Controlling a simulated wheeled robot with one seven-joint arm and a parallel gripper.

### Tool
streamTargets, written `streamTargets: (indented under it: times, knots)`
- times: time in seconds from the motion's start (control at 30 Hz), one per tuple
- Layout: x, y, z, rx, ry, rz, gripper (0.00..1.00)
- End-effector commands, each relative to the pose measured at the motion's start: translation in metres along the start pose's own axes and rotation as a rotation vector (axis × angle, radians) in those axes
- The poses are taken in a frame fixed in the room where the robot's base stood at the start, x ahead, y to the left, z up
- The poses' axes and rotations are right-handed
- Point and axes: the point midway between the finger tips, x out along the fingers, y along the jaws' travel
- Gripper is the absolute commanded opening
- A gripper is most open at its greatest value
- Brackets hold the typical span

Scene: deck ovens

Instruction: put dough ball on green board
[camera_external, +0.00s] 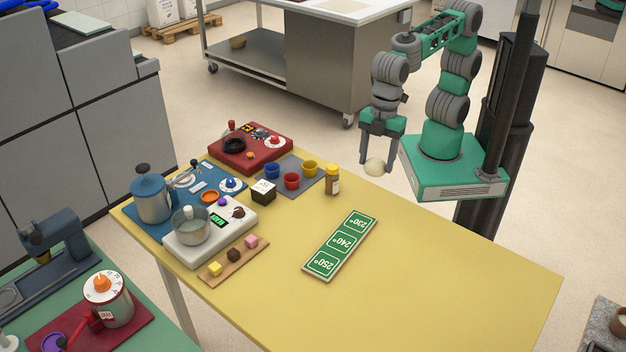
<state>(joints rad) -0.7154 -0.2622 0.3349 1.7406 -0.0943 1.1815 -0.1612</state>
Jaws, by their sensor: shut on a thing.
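The dough ball (375,167) is pale cream and round. My gripper (379,162) is shut on it and holds it at the far edge of the yellow table, by the green base of my arm. I cannot tell whether the ball touches the table or hangs just above it. The green board (341,245) lies flat on the table, nearer the camera and a little left of my gripper. It has several panels marked with temperatures such as 250°, and nothing lies on it.
A spice jar (332,180) stands left of my gripper, beside a grey mat with coloured cups (292,180). A white scale (209,235) and a wooden strip with small cubes (233,257) are further left. The yellow table (440,270) is clear right of the board.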

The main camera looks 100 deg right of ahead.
Motion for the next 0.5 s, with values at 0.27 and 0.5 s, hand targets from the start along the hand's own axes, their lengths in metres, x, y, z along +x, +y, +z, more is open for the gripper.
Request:
streamTargets:
  times: [0.27,0.5]
  knots:
    - [0.036,-0.009,0.010,-0.191,0.000,-0.028,0.20]
    - [0.068,0.006,-0.041,-0.203,-0.004,-0.031,0.20]
